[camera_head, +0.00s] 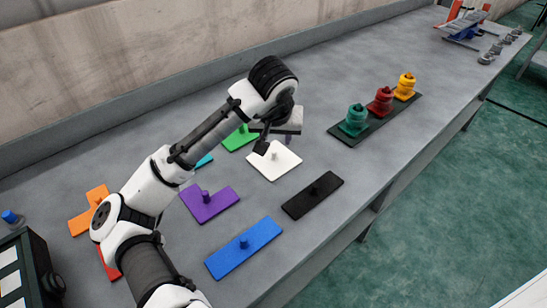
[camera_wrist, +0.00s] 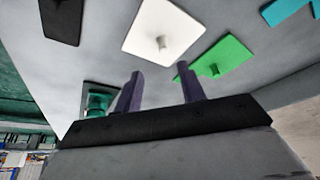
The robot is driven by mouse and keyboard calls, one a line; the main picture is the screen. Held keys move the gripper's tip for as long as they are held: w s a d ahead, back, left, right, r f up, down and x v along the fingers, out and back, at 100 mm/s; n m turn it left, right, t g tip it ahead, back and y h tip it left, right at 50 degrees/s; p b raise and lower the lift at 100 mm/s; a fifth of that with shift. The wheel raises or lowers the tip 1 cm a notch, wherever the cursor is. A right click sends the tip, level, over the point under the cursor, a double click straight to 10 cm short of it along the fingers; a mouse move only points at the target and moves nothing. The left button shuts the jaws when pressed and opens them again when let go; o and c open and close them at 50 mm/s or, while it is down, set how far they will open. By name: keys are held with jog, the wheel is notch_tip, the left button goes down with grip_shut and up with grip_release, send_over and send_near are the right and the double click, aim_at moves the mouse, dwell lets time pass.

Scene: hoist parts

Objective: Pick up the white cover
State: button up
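The white cover (camera_head: 276,163) is a flat square plate with a short knob at its middle, lying on the grey table. It also shows in the wrist view (camera_wrist: 150,25), with its knob a little beyond my fingertips. My gripper (camera_head: 264,143) is above the cover's far-left edge in the head view. In the wrist view my gripper (camera_wrist: 156,80) has its two fingers well apart with nothing between them. The arm's end hides a small part of the cover's far side in the head view.
A dark base (camera_head: 350,140) with green, red and yellow parts stands to the right. A wall runs behind the table.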

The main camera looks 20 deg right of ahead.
aim_at(274, 151)
jog(key=shift+x, duration=0.95)
jog(key=shift+a+p+x, duration=0.2)
jog(key=shift+p+x, duration=0.15)
jog(key=shift+x, duration=1.05)
jog(key=shift+a+p+x, duration=0.2)
jog(key=shift+p+x, duration=0.1)
jog(key=shift+x, duration=1.05)
grip_shut()
